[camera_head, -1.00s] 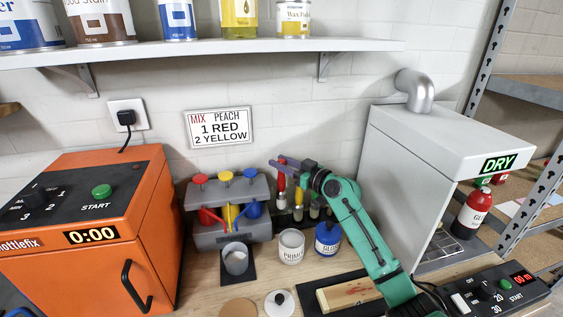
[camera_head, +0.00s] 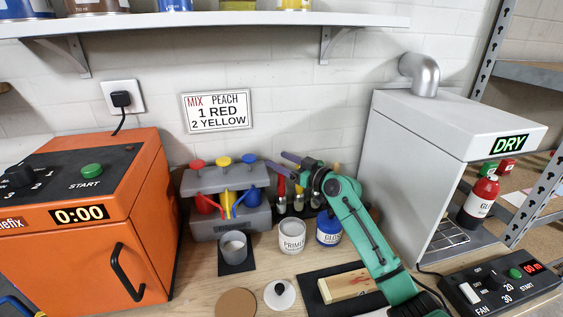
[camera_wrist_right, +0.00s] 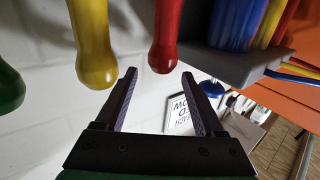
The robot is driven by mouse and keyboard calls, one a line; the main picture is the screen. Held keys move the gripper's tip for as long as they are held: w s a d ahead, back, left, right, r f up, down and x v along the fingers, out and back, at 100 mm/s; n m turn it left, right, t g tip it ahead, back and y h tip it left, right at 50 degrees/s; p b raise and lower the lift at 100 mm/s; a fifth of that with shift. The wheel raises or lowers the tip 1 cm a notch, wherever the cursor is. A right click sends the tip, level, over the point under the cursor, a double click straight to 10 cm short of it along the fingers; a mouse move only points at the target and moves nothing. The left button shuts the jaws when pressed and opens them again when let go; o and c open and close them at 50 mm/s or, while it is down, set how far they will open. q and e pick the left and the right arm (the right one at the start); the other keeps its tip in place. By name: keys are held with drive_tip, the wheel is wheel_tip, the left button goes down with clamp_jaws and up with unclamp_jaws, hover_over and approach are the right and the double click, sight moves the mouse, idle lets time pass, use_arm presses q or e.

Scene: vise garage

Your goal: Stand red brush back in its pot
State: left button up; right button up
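The red brush (camera_head: 281,187) stands about upright at the left end of the row of brushes behind the jars; I cannot clearly tell how its lower end sits in its pot. In the right wrist view its rounded red handle (camera_wrist_right: 165,45) shows near the open fingers, between their lines. My right gripper (camera_head: 283,161) is at the top of the handle; in the wrist view its two fingers (camera_wrist_right: 163,92) are wide apart with nothing clamped. A yellow brush (camera_wrist_right: 93,45) and a green brush (camera_wrist_right: 8,88) stand beside it.
A grey dispenser (camera_head: 215,180) with coloured knobs stands left of the brushes. A PRIMER jar (camera_head: 292,238) and a blue GLOSS jar (camera_head: 328,230) stand in front. A grey drying cabinet (camera_head: 410,150) is at right, an orange machine (camera_head: 140,225) at left.

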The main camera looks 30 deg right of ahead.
drive_tip(key=shift+s+d+f, duration=0.1)
drive_tip(key=shift+s, duration=0.05)
drive_tip(key=b+v, duration=0.6)
drive_tip(key=v, duration=0.8)
drive_tip(key=shift+s, duration=0.15)
idle(0.5)
